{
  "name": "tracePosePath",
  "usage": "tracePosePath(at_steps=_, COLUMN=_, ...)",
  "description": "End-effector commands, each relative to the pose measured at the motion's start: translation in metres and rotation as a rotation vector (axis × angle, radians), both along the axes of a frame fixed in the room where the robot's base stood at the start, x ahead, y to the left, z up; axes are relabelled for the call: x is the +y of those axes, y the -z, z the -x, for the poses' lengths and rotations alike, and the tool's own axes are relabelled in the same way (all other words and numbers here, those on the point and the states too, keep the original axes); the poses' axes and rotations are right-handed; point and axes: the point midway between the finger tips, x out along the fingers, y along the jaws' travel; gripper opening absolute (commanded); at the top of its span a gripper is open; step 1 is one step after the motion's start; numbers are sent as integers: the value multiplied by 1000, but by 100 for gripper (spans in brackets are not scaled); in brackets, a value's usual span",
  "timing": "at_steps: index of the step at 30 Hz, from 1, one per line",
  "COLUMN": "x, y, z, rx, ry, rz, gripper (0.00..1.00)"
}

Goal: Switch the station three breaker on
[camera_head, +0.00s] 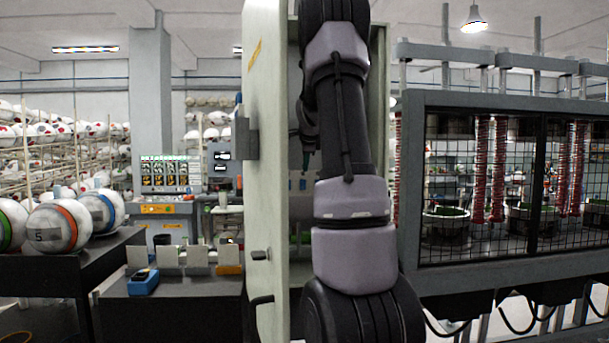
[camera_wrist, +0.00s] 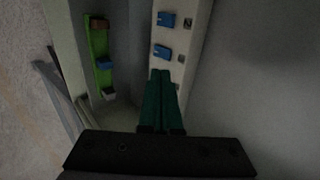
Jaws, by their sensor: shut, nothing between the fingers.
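In the wrist view, a pale panel strip (camera_wrist: 193,25) carries an upper blue switch (camera_wrist: 166,19) and a lower blue switch (camera_wrist: 161,51). Small dark fittings sit to the right of each one. My gripper (camera_wrist: 162,74) has green fingers pressed together, with nothing between them. Its tips are just below the lower blue switch in the picture; I cannot tell whether they touch anything. My fingers cover the strip's lower part. I cannot read any station number. In the head view, my arm hides most of the open cabinet's inside.
The open cabinet door (camera_head: 268,190) stands left of my arm. A green strip (camera_wrist: 97,50) with brown, blue and white blocks lies left of the panel. A mesh-fronted machine (camera_head: 480,262) stands at right. Striped balls (camera_head: 58,226) rest on a dark table at left.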

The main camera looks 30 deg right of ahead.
Motion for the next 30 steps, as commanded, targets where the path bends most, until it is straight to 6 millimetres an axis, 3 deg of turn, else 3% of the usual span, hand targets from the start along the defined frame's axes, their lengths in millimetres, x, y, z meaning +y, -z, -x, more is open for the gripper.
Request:
tracePosePath(at_steps=9, x=7, y=-17, z=15, rx=1, ry=-1, rz=0, gripper=0)
tracePosePath(at_steps=17, x=8, y=-16, z=15, rx=1, ry=0, rz=0, gripper=0)
tracePosePath(at_steps=24, x=23, y=-2, z=44, rx=1, ry=-1, rz=0, gripper=0)
tracePosePath(at_steps=30, x=24, y=0, z=49, rx=0, ry=0, rz=0, gripper=0)
